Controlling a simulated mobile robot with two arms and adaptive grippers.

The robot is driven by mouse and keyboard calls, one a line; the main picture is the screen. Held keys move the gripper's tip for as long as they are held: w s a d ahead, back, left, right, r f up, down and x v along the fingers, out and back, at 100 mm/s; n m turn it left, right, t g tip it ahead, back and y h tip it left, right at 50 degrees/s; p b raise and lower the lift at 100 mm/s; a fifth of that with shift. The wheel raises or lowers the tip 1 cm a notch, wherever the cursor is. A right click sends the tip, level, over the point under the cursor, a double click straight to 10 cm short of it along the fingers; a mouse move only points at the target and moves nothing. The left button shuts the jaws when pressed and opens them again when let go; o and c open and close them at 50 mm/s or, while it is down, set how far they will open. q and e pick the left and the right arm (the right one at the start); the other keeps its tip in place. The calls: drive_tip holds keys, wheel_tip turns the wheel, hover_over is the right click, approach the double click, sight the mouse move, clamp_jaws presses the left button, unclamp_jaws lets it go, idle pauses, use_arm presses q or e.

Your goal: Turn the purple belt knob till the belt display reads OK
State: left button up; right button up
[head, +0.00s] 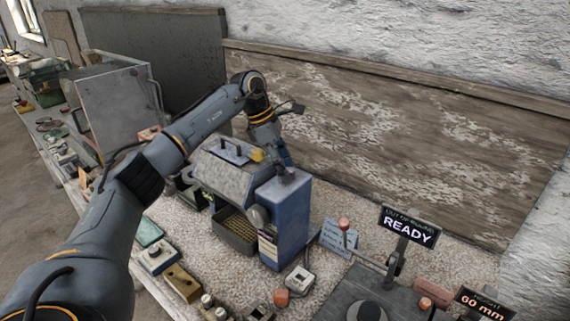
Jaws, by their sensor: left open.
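My left arm reaches in from the left, and my left gripper (286,168) points down at the top of a blue machine (287,220). The gripper is open. Its fingertips are small and dark at the machine's top, and I cannot tell whether they touch anything. I cannot make out a purple knob; the gripper may be covering it. A label with a purple band (268,246) is on the machine's front. No display reading OK shows. My right gripper is out of view.
A display (410,227) reads READY, and another (483,304) reads 60 mm. A grey cabinet (115,105) stands at left. Small boxes line the bench's front edge.

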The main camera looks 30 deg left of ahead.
use_arm(q)
clamp_jaws()
drive_tip(key=shift+n, duration=0.4)
drive_tip(key=shift+t, duration=0.3)
drive_tip(key=n+b, duration=0.1)
drive_tip(key=n, duration=0.1)
drive_tip(key=shift+s+n+t+y, duration=0.1)
drive_tip(key=shift+n+t+y, duration=0.2)
drive_tip(key=n+y, duration=0.1)
drive_tip(key=n, duration=0.1)
drive_tip(key=n+t+y+b, duration=0.1)
drive_tip(key=n, duration=0.2)
drive_tip(key=shift+d, duration=0.2)
drive_tip(key=shift+s+r+n, duration=0.1)
drive_tip(key=shift+n, duration=0.3)
